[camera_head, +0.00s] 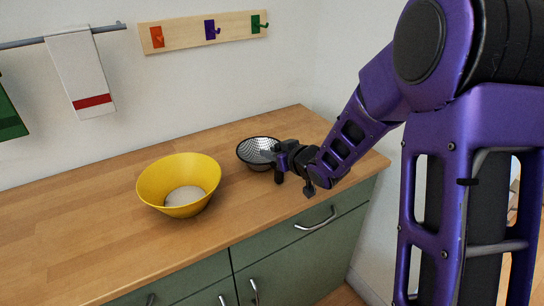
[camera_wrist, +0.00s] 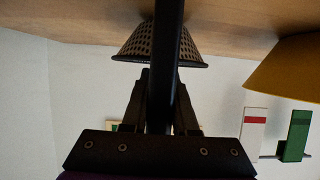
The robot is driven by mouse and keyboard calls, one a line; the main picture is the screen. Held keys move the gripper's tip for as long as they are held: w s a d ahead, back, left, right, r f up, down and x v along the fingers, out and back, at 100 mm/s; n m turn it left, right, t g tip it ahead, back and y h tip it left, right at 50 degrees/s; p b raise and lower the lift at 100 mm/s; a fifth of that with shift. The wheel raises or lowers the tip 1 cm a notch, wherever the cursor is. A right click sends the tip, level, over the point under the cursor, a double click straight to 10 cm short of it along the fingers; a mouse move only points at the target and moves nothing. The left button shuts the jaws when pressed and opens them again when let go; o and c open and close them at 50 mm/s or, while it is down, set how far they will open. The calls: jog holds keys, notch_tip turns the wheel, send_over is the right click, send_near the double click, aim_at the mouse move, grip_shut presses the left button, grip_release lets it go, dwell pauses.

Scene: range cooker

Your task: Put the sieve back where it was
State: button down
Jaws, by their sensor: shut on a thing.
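The sieve (camera_head: 257,150) is a small dark-rimmed mesh bowl at the worktop's right part, to the right of the yellow bowl (camera_head: 155,185). It opens upward and looks level. My gripper (camera_head: 274,156) is at its right side, shut on it. In the wrist view, which is upside down, the perforated sieve (camera_wrist: 140,45) has its narrow end close to the worktop; I cannot tell if it touches. A dark bar, seemingly its handle (camera_wrist: 163,75), runs between the fingers of my gripper (camera_wrist: 160,95). A wooden rack (camera_head: 185,35) with orange, purple and green hooks is on the wall; the hooks look empty.
The yellow bowl holds something pale and round. The wooden worktop (camera_head: 75,235) is clear to its left. A rail (camera_head: 20,43) with a white towel (camera_head: 80,70) and a green cloth (camera_head: 8,115) is at the left. Green drawers (camera_head: 300,245) are below.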

jog(key=shift+f, duration=0.15)
jog(key=shift+f, duration=0.15)
jog(key=c, duration=0.7)
grip_release()
jog(key=shift+r, duration=0.2)
jog(key=shift+s+d+r, duration=0.15)
jog(key=shift+s+d, duration=0.1)
jog(key=p+v, duration=0.2)
jog(key=v, duration=0.9)
jog(key=shift+s, duration=0.1)
